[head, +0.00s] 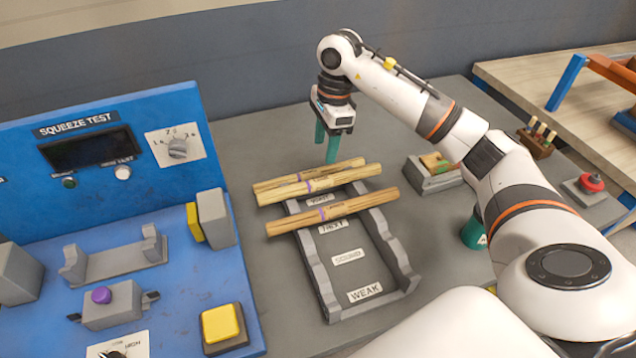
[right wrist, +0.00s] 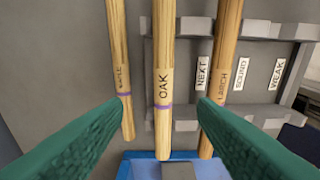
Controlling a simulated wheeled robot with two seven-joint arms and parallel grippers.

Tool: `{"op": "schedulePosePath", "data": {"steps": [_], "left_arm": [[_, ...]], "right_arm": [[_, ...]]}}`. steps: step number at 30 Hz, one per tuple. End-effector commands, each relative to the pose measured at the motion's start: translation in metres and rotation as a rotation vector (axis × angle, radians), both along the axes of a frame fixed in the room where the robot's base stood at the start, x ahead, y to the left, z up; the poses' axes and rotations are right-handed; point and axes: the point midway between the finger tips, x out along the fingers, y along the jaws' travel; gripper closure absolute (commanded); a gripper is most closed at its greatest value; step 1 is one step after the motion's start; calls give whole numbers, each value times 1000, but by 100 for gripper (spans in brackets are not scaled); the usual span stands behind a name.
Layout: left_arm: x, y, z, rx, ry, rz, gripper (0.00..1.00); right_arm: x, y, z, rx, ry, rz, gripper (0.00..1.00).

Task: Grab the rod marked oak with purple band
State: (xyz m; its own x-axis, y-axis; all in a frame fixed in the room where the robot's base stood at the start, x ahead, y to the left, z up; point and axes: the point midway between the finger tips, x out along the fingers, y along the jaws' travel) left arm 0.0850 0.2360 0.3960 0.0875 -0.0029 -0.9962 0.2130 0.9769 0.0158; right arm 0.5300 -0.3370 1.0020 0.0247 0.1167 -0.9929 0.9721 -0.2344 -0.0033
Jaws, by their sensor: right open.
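The oak rod (right wrist: 163,60) is pale wood with an OAK label and a purple band, upright in the middle of the right wrist view. In the head view it is the middle rod (head: 345,177), lying across the far end of the grey rack (head: 322,285). My right gripper (head: 328,147) is open, fingers pointing down, above the far side of the rods. In the right wrist view its green fingers (right wrist: 163,108) appear on either side of the oak rod, with nothing gripped. My left gripper is not in view.
A rod with a purple band and a hard-to-read label (right wrist: 119,60) lies close on the far side. A larch rod (right wrist: 222,70) lies nearer, across the rack by NEXT. The blue squeeze test station (head: 190,275) stands left. A small grey tray (head: 432,183) is right.

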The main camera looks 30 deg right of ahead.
Motion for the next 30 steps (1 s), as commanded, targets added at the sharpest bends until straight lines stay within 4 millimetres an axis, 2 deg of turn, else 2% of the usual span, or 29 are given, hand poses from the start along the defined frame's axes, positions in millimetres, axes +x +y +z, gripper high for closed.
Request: {"op": "schedulePosePath", "data": {"steps": [6,14,21,30], "left_arm": [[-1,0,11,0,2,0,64],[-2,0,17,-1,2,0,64],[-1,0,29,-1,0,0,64],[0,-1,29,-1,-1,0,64]], "right_arm": [[0,5,-36,2,4,0,47],[0,7,-56,1,3,0,47],[0,10,-92,2,4,1,47],[1,10,-100,0,-1,1,47]]}}
